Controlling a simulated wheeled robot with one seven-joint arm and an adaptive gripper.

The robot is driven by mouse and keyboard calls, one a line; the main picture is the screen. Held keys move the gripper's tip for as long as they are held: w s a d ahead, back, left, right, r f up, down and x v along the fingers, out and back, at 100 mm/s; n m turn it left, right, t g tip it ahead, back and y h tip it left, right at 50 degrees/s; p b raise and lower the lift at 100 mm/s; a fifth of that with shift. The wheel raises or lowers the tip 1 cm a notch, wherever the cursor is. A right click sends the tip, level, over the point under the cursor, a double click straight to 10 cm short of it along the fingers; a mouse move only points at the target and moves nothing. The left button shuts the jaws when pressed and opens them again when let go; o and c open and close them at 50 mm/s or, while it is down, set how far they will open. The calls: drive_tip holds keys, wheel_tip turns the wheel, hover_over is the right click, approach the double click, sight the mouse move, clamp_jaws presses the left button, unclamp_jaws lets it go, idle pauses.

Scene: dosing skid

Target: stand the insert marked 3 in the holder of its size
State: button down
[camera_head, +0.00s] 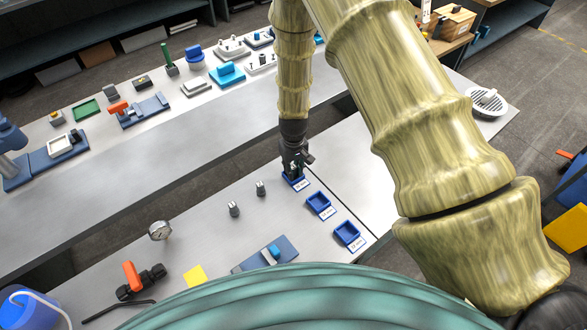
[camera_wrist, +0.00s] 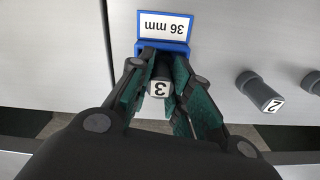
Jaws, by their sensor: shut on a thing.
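My gripper (camera_head: 292,170) is shut on the insert marked 3 at the blue holder labelled 36 mm (camera_wrist: 148,44). In the wrist view the white top of the insert marked 3 (camera_wrist: 160,89) shows between the green finger pads of my gripper (camera_wrist: 162,80). The fingers hide most of this holder and the insert's lower end, so I cannot tell whether the insert is inside or just above it. Two more blue holders, a middle one (camera_head: 318,203) and a near one (camera_head: 347,233), stand in a row, each with a label too small to read.
Two dark inserts stand left of the holders, one (camera_head: 233,209) nearer and one (camera_head: 260,188) farther. In the wrist view one marked 2 (camera_wrist: 263,93) stands right of my gripper. A gauge (camera_head: 160,230) and an orange-handled valve (camera_head: 133,275) lie farther left.

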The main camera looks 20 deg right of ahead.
sight(293, 167)
drive_tip(key=c, duration=1.3)
unclamp_jaws()
drive_tip(key=shift+s+a+f, duration=0.1)
drive_tip(key=shift+s+f, duration=0.3)
drive_tip(key=shift+f, duration=0.2)
drive_tip(key=shift+w+f, duration=0.2)
drive_tip(key=shift+r, duration=0.2)
drive_tip(key=shift+w+r+p, duration=0.15)
drive_tip(key=shift+r+p, duration=0.45)
drive_tip(key=shift+r, duration=0.25)
drive_tip(key=shift+w+r+b, duration=0.1)
drive_tip(key=shift+r+b, duration=0.1)
drive_tip(key=shift+b, duration=0.3)
drive_tip(key=shift+r+b, duration=1.75)
drive_tip(key=shift+r, duration=3.95)
